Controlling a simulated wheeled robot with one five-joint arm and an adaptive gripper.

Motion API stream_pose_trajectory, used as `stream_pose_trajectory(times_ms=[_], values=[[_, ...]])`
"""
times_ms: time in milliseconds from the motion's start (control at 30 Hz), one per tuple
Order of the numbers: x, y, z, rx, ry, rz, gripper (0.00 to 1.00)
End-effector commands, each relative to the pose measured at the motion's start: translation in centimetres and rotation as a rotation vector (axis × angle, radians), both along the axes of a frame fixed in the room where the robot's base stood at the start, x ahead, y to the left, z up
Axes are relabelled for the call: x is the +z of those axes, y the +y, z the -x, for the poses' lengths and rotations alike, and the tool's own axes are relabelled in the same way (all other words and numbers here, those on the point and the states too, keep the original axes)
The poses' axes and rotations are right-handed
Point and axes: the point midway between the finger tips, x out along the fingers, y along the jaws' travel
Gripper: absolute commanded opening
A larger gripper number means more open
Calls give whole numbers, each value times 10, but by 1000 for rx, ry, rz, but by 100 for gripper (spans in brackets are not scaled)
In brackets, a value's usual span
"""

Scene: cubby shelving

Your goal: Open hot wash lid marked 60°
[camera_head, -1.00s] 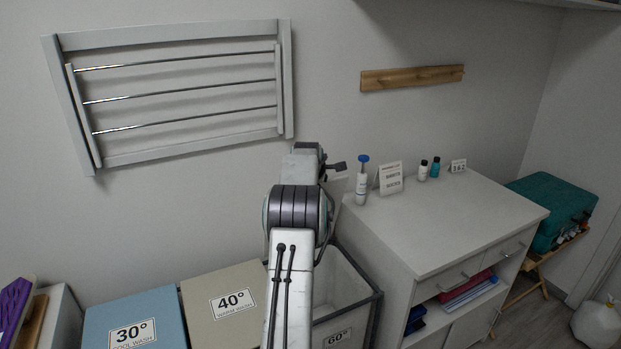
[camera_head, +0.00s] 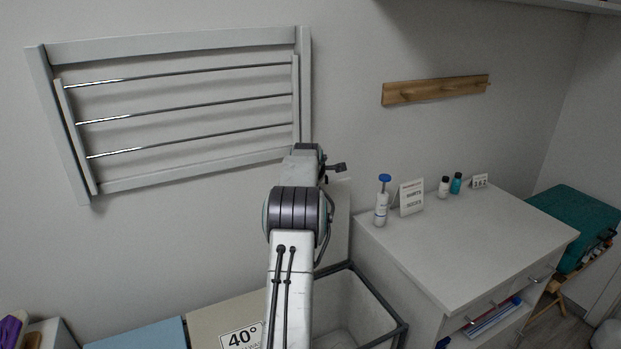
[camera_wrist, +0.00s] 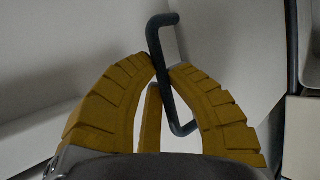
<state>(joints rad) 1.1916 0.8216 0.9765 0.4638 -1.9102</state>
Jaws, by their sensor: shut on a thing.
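The hot wash bin (camera_head: 385,338) has a dark frame and stands open behind and right of my arm, its pale inside showing. Its lid (camera_head: 338,230) is a pale panel standing raised near the wall, partly hidden by my arm. The 60° label is out of view now. In the wrist view, my gripper (camera_wrist: 160,70) has yellow ribbed fingers shut on a dark bar handle (camera_wrist: 184,127). The handle sits against a pale panel that looks like the lid (camera_wrist: 225,55). The fingers are hidden in the head view.
The 40° lid (camera_head: 215,318) and a blue lid (camera_head: 140,338) are closed to the left. A white cabinet (camera_head: 470,245) with bottles and signs stands right of the open bin. A drying rack (camera_head: 180,110) and peg rail (camera_head: 435,90) are on the wall.

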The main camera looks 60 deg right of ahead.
Motion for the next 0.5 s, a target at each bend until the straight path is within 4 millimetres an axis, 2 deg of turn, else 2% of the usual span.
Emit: stream_pose_trajectory(times_ms=[167, 200, 500], values=[[-5, 1, 0, -1, 4, -11, 0], [-5, 1, 0, -1, 4, -11, 18], [-7, 2, 0, 1, 6, -15, 43]])
